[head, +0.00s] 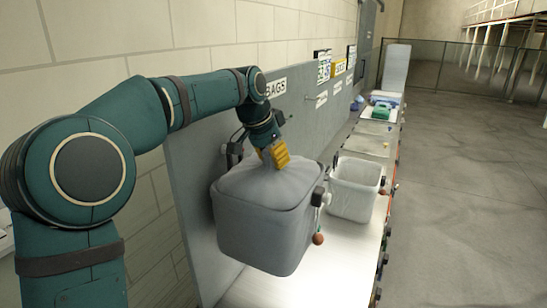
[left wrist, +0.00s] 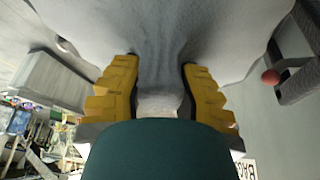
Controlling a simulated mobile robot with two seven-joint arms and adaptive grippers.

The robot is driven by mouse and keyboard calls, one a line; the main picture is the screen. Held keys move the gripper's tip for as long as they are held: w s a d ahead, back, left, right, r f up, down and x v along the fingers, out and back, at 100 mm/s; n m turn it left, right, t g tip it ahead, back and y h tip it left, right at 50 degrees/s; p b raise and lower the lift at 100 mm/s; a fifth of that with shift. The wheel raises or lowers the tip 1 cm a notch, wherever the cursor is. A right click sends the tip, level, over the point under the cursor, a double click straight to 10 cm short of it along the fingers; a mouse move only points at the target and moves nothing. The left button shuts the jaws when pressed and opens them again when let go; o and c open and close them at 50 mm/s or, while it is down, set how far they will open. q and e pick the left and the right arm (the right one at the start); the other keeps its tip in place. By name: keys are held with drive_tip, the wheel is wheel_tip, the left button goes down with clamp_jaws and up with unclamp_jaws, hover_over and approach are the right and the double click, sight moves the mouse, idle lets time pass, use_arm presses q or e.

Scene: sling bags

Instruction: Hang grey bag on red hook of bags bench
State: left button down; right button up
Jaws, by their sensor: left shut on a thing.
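The grey bag (head: 262,235) is a box-shaped sling bag with a gathered cloth top, in front of the BAGS panel of the bench. My left gripper (head: 274,157) has its yellow fingers shut on the cloth top from above. In the left wrist view the gripper (left wrist: 160,95) has the bag's grey cloth (left wrist: 160,30) bunched between its fingers. A red ball (left wrist: 270,77) shows there beside a dark bracket, to the right of the bag. Whether it belongs to the red hook is not clear. In the head view a dark bracket on the panel is partly hidden behind the bag. My right gripper is not in view.
A pale open bin (head: 355,188) stands on the bench just right of the bag. A reddish ball (head: 318,238) hangs at the bag's right side. The upright grey panel (head: 190,190) is close on the left. The bench top (head: 300,285) looks clear in front. Open floor lies right.

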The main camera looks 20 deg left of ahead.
use_arm(q)
drive_tip(key=c, duration=0.7)
unclamp_jaws()
drive_tip(key=shift+c, duration=0.2)
drive_tip(key=v, duration=1.2)
drive_tip(key=shift+s, duration=0.1)
